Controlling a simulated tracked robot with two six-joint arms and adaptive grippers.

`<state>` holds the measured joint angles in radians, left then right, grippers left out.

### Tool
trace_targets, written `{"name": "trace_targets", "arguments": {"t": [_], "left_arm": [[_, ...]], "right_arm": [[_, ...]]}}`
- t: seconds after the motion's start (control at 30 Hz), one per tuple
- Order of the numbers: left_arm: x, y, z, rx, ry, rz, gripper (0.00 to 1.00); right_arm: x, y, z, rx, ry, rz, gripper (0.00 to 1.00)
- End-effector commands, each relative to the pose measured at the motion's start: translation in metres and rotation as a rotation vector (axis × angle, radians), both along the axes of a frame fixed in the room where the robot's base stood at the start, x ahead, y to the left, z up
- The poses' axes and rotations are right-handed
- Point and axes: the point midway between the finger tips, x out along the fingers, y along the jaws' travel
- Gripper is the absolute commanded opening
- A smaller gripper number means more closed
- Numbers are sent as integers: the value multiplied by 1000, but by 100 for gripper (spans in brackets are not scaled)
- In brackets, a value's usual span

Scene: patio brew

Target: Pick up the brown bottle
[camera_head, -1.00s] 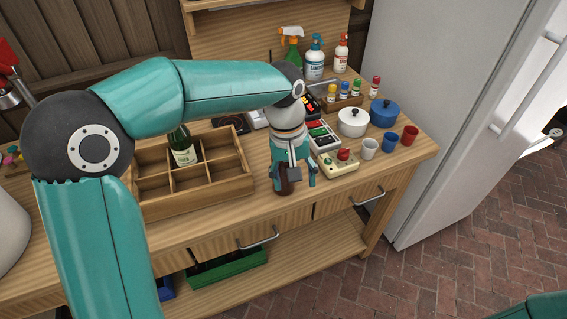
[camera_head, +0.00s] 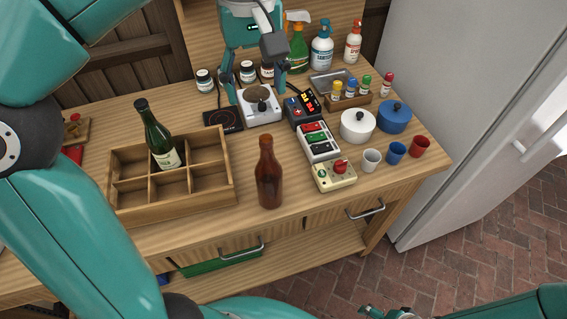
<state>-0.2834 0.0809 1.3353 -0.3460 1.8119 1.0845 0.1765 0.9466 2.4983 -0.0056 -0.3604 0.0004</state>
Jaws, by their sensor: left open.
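The brown bottle (camera_head: 269,182) stands upright on the wooden workbench (camera_head: 225,222), near its front edge and to the right of the divided crate. Nothing touches it and all of it is in sight. My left gripper (camera_head: 256,96) is open and empty, fingers down, well behind the bottle at the back of the bench. Its fingertips are beside and around a small white device with a dark knob (camera_head: 259,104); I cannot tell whether they touch it. Part of my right gripper (camera_head: 387,313) shows at the bottom edge, cut off by the frame.
A wooden crate (camera_head: 182,201) holds a green bottle (camera_head: 160,140). A cream box with a red knob (camera_head: 334,176) and a switch box (camera_head: 318,142) stand right of the brown bottle, then cups (camera_head: 371,160) and pots (camera_head: 357,126). Spray bottles (camera_head: 297,48) stand behind. Bare bench lies around the brown bottle.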

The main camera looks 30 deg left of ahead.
Motion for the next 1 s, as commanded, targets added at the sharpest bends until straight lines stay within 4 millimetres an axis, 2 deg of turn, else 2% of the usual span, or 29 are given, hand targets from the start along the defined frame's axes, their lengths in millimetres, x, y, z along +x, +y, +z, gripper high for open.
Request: {"name": "trace_targets", "arguments": {"t": [0.17, 0.5, 0.6, 0.87, 1.0], "left_arm": [[-1, 0, -17, 1, 3, -2, 64], [1, -3, -88, 1, 4, -8, 64], [1, -3, -103, 1, 4, -7, 64], [2, -4, -120, 0, 2, -9, 64], [4, -6, -135, 1, 4, -9, 64]], "right_arm": [[0, 0, -6, 0, 1, 0, 85], [0, 0, -18, 0, 1, 0, 85], [0, 0, -19, 0, 1, 0, 85], [0, 0, -19, 0, 1, 0, 85], [0, 0, -18, 0, 1, 0, 85]]}}
